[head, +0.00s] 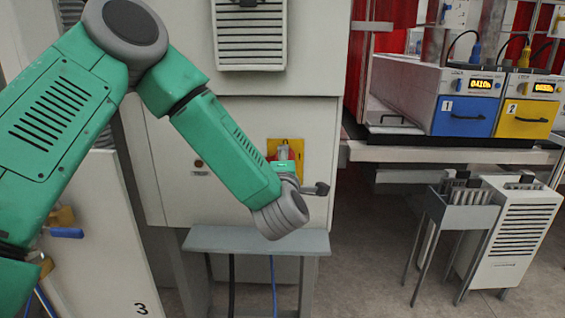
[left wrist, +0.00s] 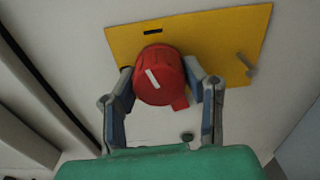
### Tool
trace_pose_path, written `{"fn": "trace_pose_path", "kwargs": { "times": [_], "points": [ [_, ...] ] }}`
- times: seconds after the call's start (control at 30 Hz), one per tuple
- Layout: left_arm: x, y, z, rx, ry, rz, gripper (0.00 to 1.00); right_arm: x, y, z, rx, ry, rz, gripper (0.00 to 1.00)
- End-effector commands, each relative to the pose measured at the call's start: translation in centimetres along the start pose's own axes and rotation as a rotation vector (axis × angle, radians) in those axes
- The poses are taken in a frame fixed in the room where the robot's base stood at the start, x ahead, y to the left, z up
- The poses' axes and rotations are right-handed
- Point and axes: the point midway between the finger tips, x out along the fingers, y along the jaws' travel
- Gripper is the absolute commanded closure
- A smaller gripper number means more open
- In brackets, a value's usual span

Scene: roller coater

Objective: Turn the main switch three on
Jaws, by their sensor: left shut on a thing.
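The switch is a red round knob (left wrist: 158,92) with a white mark, on a yellow plate (left wrist: 225,40) in the left wrist view. The white mark is tilted, running from upper left to lower right. My left gripper (left wrist: 160,73) has its two fingers on either side of the knob, shut on it. In the head view the yellow plate (head: 294,146) shows on the front of a pale cabinet, and my left arm hides most of the knob. My right gripper is not in view.
A grey shelf (head: 225,240) sits below my left wrist. A pale panel marked 3 (head: 95,250) stands at the lower left. At right are a blue unit (head: 465,117), a yellow unit (head: 525,119) and a grey rack (head: 462,215). Open floor lies between shelf and rack.

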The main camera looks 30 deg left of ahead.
Motion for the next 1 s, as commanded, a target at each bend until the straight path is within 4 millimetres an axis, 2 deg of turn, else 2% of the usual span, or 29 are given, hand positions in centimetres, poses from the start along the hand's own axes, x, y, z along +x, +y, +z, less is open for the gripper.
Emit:
{"fn": "trace_pose_path", "kwargs": {
  "times": [0.4,1.0],
  "points": [
    [-0.32,-0.52,0.43,0.243,-0.015,-0.012,0.9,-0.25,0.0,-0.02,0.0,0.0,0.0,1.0],
    [-0.32,-0.85,0.26,0.298,-0.014,-0.018,0.9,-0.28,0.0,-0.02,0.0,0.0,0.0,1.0]
  ]
}}
